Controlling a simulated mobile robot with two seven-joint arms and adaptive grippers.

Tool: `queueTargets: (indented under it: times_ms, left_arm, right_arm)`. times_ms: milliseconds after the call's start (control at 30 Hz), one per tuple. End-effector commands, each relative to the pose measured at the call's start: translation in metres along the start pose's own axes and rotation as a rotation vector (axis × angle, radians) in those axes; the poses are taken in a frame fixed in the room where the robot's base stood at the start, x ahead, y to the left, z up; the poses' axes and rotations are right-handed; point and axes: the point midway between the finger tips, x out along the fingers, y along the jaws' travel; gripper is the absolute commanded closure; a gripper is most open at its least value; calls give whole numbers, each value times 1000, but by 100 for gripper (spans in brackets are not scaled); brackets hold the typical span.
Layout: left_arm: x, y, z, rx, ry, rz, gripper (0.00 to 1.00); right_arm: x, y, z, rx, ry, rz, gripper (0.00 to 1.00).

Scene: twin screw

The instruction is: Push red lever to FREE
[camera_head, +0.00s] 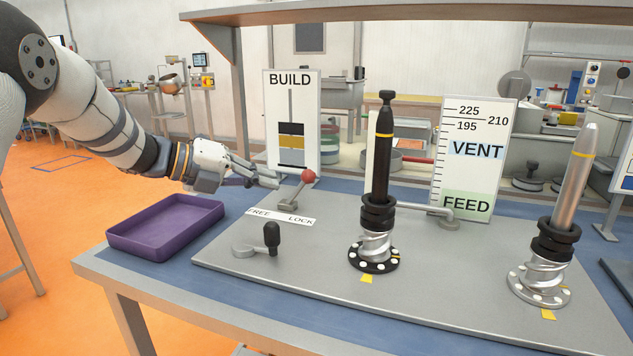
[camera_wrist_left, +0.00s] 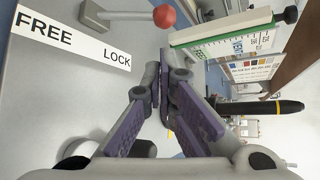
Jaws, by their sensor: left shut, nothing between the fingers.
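The red lever, a grey arm with a red ball knob (camera_head: 308,176), stands on the grey plate behind the FREE/LOCK label (camera_head: 281,217). It leans right, toward the LOCK side. The ball also shows at the top of the left wrist view (camera_wrist_left: 164,16), with its grey arm running left. My left gripper (camera_head: 274,181) is shut and empty, just left of the ball at about its height; I cannot tell whether it touches. Its purple finger pads (camera_wrist_left: 163,85) are together in the left wrist view, below the ball. My right gripper is not in view.
A purple tray (camera_head: 165,226) sits left of the plate. A black-knobbed crank (camera_head: 270,238) stands in front of the label. A black screw column (camera_head: 380,190) and a silver one (camera_head: 572,190) stand to the right. The BUILD board (camera_head: 292,122) stands behind the lever.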

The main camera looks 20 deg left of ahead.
Motion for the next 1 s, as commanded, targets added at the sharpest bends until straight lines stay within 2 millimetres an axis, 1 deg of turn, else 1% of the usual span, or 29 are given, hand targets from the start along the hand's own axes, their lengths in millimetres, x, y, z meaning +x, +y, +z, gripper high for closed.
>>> queueTargets:
  times_ms: [233,333,433,600,700,833,1000]
  left_arm:
    - [0,0,0,-1,0,0,100]
    - [6,1,-1,-1,2,0,100]
    - [22,3,-2,-3,5,2,100]
    - [58,5,-2,-5,6,3,100]
    - [77,4,-2,-3,5,2,100]
    - [93,3,-1,-4,3,2,100]
    - [101,0,-1,-2,0,0,100]
  right_arm:
    - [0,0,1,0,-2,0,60]
    - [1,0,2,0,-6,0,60]
    - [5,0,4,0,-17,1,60]
    - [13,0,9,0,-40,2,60]
    - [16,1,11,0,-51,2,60]
    - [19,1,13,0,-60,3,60]
    - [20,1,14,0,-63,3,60]
